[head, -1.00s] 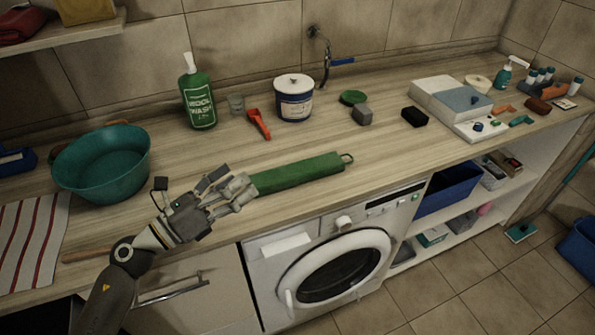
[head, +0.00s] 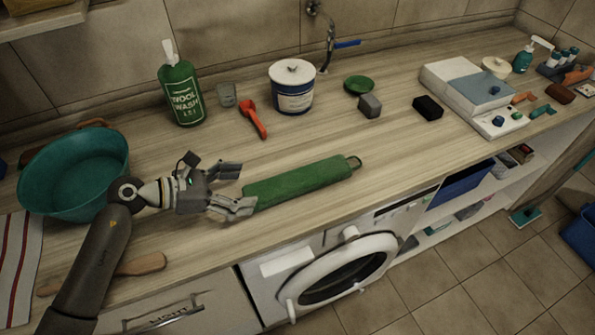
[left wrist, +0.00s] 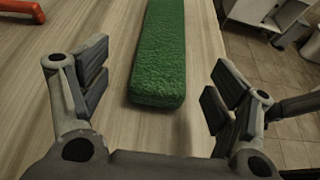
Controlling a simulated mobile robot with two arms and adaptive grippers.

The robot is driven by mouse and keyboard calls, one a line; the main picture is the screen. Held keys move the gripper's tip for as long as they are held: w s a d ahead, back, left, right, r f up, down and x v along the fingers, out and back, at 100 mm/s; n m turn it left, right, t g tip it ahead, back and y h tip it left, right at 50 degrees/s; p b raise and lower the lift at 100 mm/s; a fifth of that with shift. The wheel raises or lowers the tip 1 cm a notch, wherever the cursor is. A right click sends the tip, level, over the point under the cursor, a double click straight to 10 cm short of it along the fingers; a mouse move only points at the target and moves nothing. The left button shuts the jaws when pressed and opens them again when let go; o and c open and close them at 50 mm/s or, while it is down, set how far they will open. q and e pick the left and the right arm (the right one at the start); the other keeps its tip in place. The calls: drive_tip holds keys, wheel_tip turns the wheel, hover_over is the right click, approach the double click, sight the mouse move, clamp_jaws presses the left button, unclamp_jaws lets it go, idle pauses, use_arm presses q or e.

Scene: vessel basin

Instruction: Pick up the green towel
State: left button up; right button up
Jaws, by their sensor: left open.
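The green towel (head: 300,183) lies as a long rolled or folded strip on the wooden counter, near its front edge, with a loop at its right end. My left gripper (head: 237,188) is open at the towel's left end, its fingers pointing right along the towel. In the left wrist view the near end of the towel (left wrist: 160,70) lies ahead, between the lines of the two spread fingers and apart from both. The left gripper (left wrist: 150,100) holds nothing. My right gripper is not in view.
A teal basin (head: 72,175), a striped cloth (head: 14,265) and a wooden-handled tool (head: 140,264) are on the left. A green bottle (head: 181,88), a red scoop (head: 252,118) and a white-and-blue tub (head: 292,90) stand behind. A washing machine (head: 340,270) is below.

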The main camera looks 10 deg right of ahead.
sight(275, 186)
use_arm(q)
drive_tip(key=d, duration=0.3)
drive_tip(key=shift+w+d+f+p, duration=0.15)
drive_tip(key=shift+d+f+p, duration=0.05)
drive_tip(key=shift+f+p, duration=0.2)
drive_tip(key=shift+w+d+f, duration=0.15)
drive_tip(key=shift+w+d+p, duration=0.15)
drive_tip(key=shift+d+p, duration=0.05)
drive_tip(key=shift+p, duration=0.1)
drive_tip(key=p+x, duration=0.2)
drive_tip(key=x, duration=0.2)
drive_tip(key=shift+d+f, duration=0.1)
drive_tip(key=shift+d, duration=0.2)
drive_tip(key=shift+f, duration=0.1)
drive_tip(key=c, duration=0.9)
drive_tip(key=shift+f, duration=0.1)
drive_tip(key=shift+c, duration=0.9)
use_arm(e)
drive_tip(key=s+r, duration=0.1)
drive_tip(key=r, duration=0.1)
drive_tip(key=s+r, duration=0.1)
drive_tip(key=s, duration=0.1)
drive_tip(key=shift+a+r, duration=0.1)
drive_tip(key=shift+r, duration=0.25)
